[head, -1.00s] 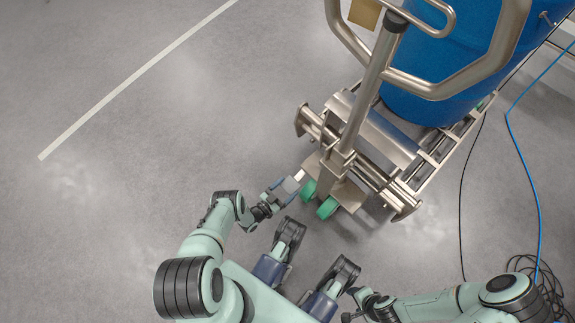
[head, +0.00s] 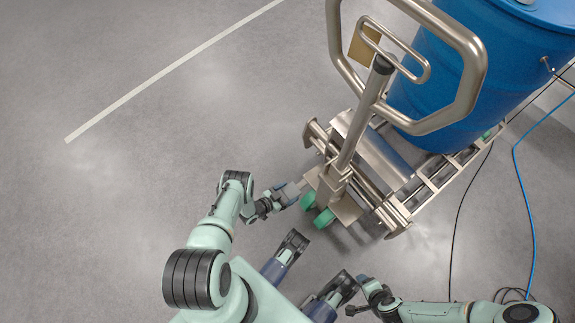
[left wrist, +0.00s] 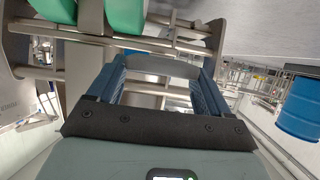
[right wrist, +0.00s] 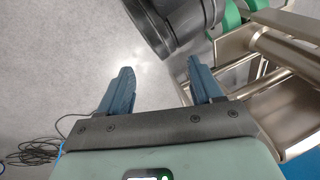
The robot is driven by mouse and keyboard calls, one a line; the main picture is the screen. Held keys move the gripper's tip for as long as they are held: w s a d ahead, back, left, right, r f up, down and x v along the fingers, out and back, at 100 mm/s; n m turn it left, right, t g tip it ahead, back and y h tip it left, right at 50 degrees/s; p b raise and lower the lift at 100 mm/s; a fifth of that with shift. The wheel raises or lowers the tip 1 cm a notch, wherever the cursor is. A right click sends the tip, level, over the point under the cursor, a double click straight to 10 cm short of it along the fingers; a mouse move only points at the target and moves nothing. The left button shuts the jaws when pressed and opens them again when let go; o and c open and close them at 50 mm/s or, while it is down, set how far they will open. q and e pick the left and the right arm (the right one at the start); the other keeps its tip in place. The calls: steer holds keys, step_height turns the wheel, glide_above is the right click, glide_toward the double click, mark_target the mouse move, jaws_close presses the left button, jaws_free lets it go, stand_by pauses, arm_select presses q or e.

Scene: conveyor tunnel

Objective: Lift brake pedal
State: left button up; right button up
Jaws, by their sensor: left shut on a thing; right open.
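The brake pedal (left wrist: 160,66) shows in the left wrist view as a flat grey piece spanning the gap between my left fingers. It belongs to the low end of a steel drum trolley (head: 343,160), beside two green wheels (head: 324,218). My left gripper (head: 293,190) is shut on the pedal, low beside the wheels. In the head view the gripper largely hides the pedal. My right gripper (right wrist: 158,70) is open and empty over the floor. In the head view it is low at the bottom, apart from the trolley, and its fingers are hard to make out.
A blue drum (head: 440,85) stands on the trolley behind a large bent steel handle (head: 470,85). Blue and black cables (head: 527,210) lie on the floor at right. Grey floor with a pale line (head: 170,72) is clear at left.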

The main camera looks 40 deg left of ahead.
arm_select(q)
steer(key=shift+w+r, duration=0.1)
steer(key=o, duration=1.4)
arm_select(e)
steer(key=shift+f, duration=0.1)
arm_select(q)
steer(key=p+v, duration=0.3)
steer(key=v, duration=1)
steer(key=shift+a, duration=0.1)
arm_select(e)
steer(key=s+a+r+g+y, duration=0.1)
steer(key=s+a+r, duration=0.1)
steer(key=s+r, duration=0.2)
steer(key=shift+s+a+g, duration=0.25)
steer(key=shift+s+g, duration=0.05)
steer(key=shift+s, duration=0.45)
steer(key=shift+r+n, duration=0.1)
steer(key=shift+n, duration=0.2)
